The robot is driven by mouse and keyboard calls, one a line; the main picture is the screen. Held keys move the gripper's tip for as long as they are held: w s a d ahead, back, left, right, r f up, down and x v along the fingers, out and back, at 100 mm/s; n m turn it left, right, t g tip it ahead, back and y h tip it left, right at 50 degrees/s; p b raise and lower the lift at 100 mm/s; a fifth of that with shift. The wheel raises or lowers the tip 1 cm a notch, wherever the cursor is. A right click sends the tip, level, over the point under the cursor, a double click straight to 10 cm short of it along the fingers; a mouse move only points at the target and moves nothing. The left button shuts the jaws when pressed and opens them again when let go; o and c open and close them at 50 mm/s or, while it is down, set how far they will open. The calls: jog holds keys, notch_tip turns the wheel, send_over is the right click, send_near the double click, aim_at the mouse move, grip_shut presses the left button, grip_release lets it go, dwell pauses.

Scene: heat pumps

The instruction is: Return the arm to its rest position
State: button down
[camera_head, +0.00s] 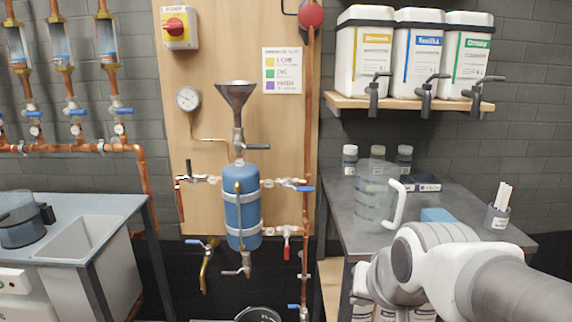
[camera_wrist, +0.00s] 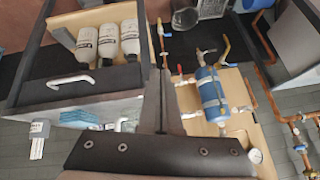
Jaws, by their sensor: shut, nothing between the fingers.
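My arm (camera_head: 430,265), white and grey, reaches in from the lower right of the head view, in front of the metal bench. It is bent, with its wrist low beside the bench's front edge. My gripper is not seen in the head view. In the wrist view my gripper (camera_wrist: 164,75) points up the picture from its dark bolted body. Its two dark fingers are together, shut and empty. The wrist view shows the scene upside down, with the blue cylinder to the right of the fingers and a bench shelf to the left.
The metal bench (camera_head: 460,222) holds a clear jug (camera_head: 372,205) with a white handle, a blue sponge (camera_head: 437,215) and a pen cup (camera_head: 496,216). A blue cylinder (camera_head: 232,210) with valves and a funnel (camera_head: 235,95) hangs on the wooden panel. Bottles (camera_wrist: 108,42) stand below the bench.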

jog(key=s+d+n+g, duration=0.1)
jog(key=s+d+n, duration=0.1)
jog(key=s, duration=0.6)
notch_tip(320, 180, up, 26)
jog(key=s+p, duration=0.1)
jog(key=p, duration=2.4)
jog(key=shift+f+g+h, duration=0.2)
jog(key=shift+g+h, duration=0.1)
jog(key=shift+h, duration=0.1)
jog(key=shift+d, duration=0.1)
